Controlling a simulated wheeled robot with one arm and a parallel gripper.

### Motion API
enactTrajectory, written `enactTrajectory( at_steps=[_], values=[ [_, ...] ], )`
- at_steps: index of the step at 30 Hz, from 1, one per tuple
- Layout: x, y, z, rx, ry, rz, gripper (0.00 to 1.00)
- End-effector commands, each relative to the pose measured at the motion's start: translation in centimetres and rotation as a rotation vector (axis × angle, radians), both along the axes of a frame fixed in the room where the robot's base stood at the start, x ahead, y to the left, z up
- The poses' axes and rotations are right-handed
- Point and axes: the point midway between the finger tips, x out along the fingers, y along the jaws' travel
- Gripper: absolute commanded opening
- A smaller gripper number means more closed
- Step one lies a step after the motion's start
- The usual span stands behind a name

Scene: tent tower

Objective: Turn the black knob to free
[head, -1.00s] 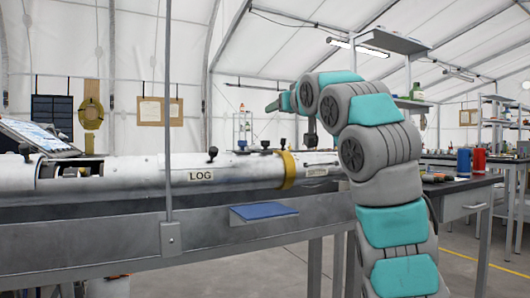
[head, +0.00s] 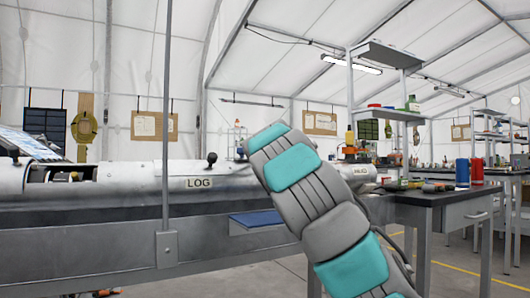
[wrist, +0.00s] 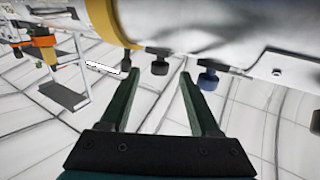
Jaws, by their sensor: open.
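In the wrist view, my gripper (wrist: 158,74) is open, its two green fingers apart. A black knob (wrist: 160,67) appears between the fingertips in the picture, just beyond them; I cannot tell whether they touch it. It hangs downward from the silver cylinder (wrist: 205,25), as the view is turned over. A smaller dark knob (wrist: 126,64) is to its left and a dark blue knob (wrist: 208,80) to the right. In the head view, my arm hides the gripper and these knobs. Another black knob (head: 212,159) stands on the cylinder above the LOG label (head: 199,183).
A yellow band (wrist: 103,22) rings the cylinder left of the knobs. The cylinder lies on a long grey bench (head: 90,238) with a blue pad (head: 262,218) on its front. A dark workbench (head: 450,195) with red and blue cans is at right.

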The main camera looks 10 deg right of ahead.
Motion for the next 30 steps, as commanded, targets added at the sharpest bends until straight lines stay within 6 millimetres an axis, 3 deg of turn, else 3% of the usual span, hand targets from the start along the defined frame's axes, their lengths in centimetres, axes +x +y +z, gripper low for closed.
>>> enactTrajectory(
  at_steps=[15, 30],
  values=[
    [4.6, -0.7, 0.1, 0.001, 0.001, 0.0, 0.63],
    [5.1, -0.7, 0.0, 0.001, 0.0, 0.001, 0.61]
  ],
)
